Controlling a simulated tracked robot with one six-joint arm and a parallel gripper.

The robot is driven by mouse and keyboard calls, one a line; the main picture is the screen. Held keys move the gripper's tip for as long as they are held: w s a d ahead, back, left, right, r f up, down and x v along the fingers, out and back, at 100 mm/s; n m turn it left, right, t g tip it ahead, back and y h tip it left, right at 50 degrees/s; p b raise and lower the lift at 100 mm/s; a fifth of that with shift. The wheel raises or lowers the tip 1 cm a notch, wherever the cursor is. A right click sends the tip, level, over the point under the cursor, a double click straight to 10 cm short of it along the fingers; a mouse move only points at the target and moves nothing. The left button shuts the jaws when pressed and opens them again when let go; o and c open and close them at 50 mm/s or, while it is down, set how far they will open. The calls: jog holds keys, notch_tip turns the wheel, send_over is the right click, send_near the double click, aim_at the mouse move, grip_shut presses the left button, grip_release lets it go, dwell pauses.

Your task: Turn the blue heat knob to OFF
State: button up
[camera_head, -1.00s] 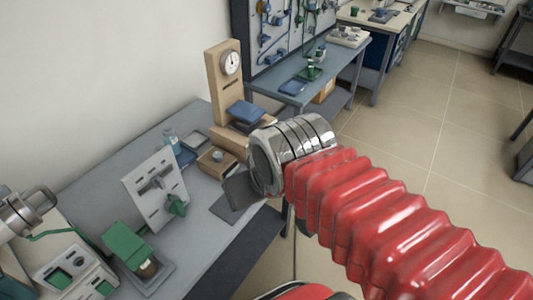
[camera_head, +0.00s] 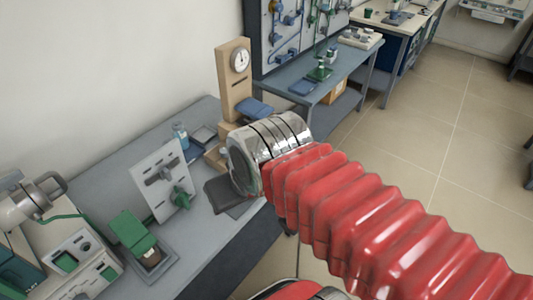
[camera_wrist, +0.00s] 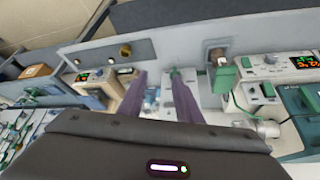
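I cannot make out a blue heat knob for certain in either view. In the wrist view, a unit with a lit red and green display (camera_wrist: 290,66) stands at the right, and another unit with a small display (camera_wrist: 88,78) stands at the left. Their small knobs are too blurred to read. My gripper (camera_wrist: 158,76) has its two purple-grey fingers spread apart, with nothing held between them.
The grey bench (camera_head: 205,258) carries an upright panel with a green valve (camera_head: 181,197), a green-topped block (camera_head: 132,232), a green and white instrument (camera_head: 80,255) and a wooden stand with a round gauge (camera_head: 236,80). Open floor (camera_head: 420,140) lies to the right.

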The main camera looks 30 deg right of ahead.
jog(key=shift+a, duration=0.1)
jog(key=shift+o, duration=2.1)
jog(key=shift+w+f, duration=0.1)
jog(key=shift+f, duration=0.1)
jog(key=w+d+f+m+g+y, duration=0.1)
jog(key=w+d+f+m+y, duration=0.4)
jog(key=w+m, duration=0.35)
jog(key=w+d+f+m+y, duration=0.3)
jog(key=w+f+m+y, duration=0.35)
jog(key=m, duration=0.25)
jog(key=d+f+m+t+h, duration=0.1)
jog(key=d+f+m+t, duration=0.3)
jog(key=d, duration=0.4)
jog(key=w+d+f+m+t+h, duration=0.1)
jog(key=d+f+m+t+h, duration=0.1)
jog(key=d+f+m+t, duration=0.2)
jog(key=w+d+f+m+t+h, duration=0.1)
jog(key=d+f+m+t, duration=0.3)
jog(key=d+f+m, duration=0.4)
jog(key=d+f+h, duration=0.1)
jog(key=d, duration=0.5)
jog(key=shift+w+d+m, duration=0.15)
jog(key=shift+m, duration=0.2)
